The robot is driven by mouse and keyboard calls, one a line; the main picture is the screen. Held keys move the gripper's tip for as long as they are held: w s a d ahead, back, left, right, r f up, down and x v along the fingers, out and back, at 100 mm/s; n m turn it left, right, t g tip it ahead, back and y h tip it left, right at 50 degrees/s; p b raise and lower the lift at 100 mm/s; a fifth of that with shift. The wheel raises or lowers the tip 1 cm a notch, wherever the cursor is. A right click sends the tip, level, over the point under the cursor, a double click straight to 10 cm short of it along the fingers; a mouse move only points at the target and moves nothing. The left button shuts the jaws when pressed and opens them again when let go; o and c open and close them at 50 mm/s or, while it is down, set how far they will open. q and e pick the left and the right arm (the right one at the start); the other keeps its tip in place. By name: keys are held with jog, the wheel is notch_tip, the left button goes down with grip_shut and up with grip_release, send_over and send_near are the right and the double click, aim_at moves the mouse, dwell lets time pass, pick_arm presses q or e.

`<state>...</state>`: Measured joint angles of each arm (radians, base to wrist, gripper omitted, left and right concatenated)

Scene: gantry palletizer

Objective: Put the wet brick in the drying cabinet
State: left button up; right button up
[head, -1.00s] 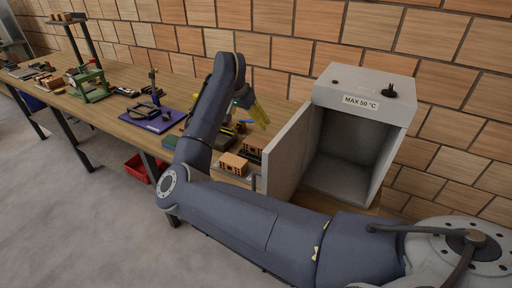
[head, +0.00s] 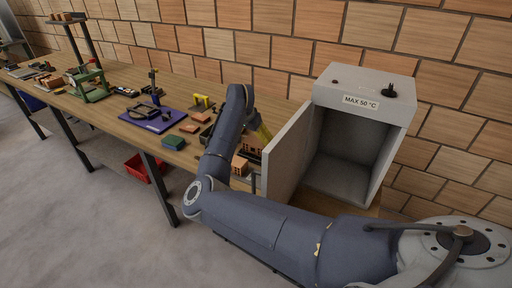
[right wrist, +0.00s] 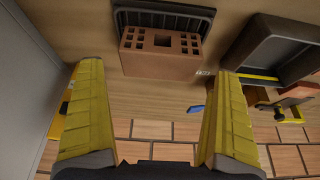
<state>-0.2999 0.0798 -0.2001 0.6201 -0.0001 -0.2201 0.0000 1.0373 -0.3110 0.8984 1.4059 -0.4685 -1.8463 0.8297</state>
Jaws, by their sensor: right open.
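A brown hollow brick (right wrist: 160,62) with rows of holes sits on a black tray (right wrist: 165,17) in the right wrist view, ahead of and between my open right fingers, apart from both. In the head view, a darker brick (head: 250,145) is partly hidden by my right arm, and a lighter orange brick (head: 239,165) lies in front of it. My right gripper (head: 263,132), with yellow fingers, is over the bench just left of the cabinet door. The grey drying cabinet (head: 360,84), labelled MAX 50 °C, has its door open to the left and its chamber looks empty. My left gripper is not seen.
The open cabinet door (head: 288,155) stands between the bricks and the chamber. A purple board (head: 153,120), a green block (head: 173,142) and a yellow item (head: 202,103) lie further left on the bench. A red bin (head: 142,168) is under the bench.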

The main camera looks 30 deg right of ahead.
aim_at(256, 142)
jog(key=shift+x, duration=2.25)
jog(key=shift+w+d, duration=0.1)
jog(key=c, duration=1.2)
